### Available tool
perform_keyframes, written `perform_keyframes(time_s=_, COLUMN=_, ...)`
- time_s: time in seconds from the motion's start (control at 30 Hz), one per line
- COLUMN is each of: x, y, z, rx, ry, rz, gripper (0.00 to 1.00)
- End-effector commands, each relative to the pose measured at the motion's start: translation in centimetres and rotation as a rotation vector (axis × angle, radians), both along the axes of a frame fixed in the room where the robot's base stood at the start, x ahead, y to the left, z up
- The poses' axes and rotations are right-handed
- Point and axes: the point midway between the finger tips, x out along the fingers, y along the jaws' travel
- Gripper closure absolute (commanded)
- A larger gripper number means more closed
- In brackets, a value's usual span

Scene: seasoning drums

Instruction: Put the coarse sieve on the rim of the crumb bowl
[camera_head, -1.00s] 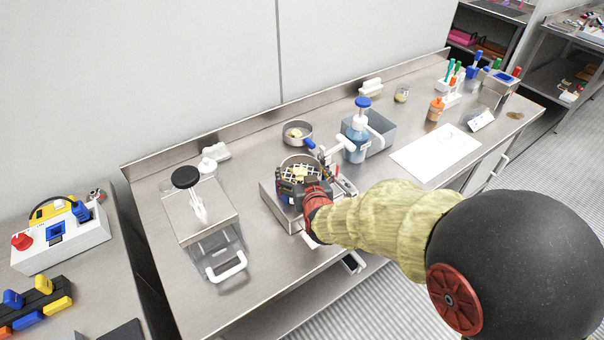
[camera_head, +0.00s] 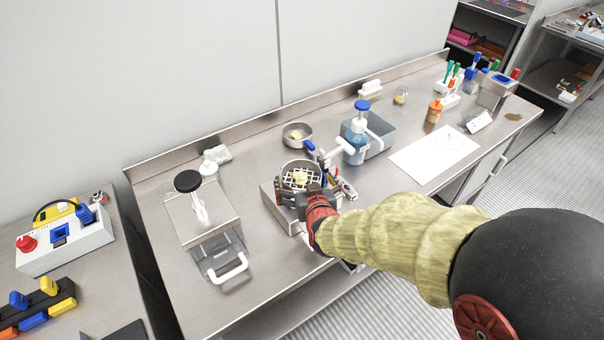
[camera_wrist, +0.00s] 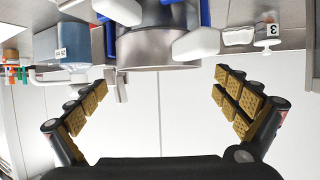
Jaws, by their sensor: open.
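The coarse sieve (camera_head: 300,177) shows in the head view as a round metal ring with a wide dark-and-white grid and a yellowish lump on it. It sits at the metal stand on the bench, and looks level. A metal ring (camera_wrist: 158,50) fills the top middle of the upside-down wrist view, over a narrower metal body. The crumb bowl cannot be told for sure; what is under the sieve is mostly hidden. My gripper (camera_head: 322,192) is at the sieve's near right side. In the wrist view my gripper (camera_wrist: 160,105) is open, its fingers wide apart and empty between.
A small round dish (camera_head: 297,135) with yellow bits stands behind. A blue-capped pump bottle (camera_head: 356,135) and grey bin (camera_head: 378,140) stand right of the sieve. A metal box (camera_head: 215,235) with a white handle stands left. A white sheet (camera_head: 435,152) lies flat at right.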

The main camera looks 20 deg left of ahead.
Motion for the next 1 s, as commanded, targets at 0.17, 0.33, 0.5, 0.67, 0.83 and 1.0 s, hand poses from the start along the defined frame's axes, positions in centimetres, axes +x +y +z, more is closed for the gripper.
perform_keyframes(time_s=0.17, x=-3.1, y=-1.6, z=1.9, rx=0.003, ry=-0.004, rz=0.000, gripper=0.00)
perform_keyframes(time_s=0.33, x=-5.3, y=-2.7, z=3.0, rx=0.005, ry=-0.005, rz=0.000, gripper=0.00)
perform_keyframes(time_s=0.5, x=-6.6, y=-3.4, z=3.5, rx=0.004, ry=-0.006, rz=-0.002, gripper=0.00)
perform_keyframes(time_s=0.67, x=-6.9, y=-3.6, z=3.5, rx=0.003, ry=-0.005, rz=-0.001, gripper=0.00)
perform_keyframes(time_s=0.83, x=-6.9, y=-3.6, z=3.6, rx=0.004, ry=-0.003, rz=-0.002, gripper=0.00)
perform_keyframes(time_s=1.0, x=-6.4, y=-6.0, z=5.4, rx=0.005, ry=0.048, rz=-0.025, gripper=0.00)
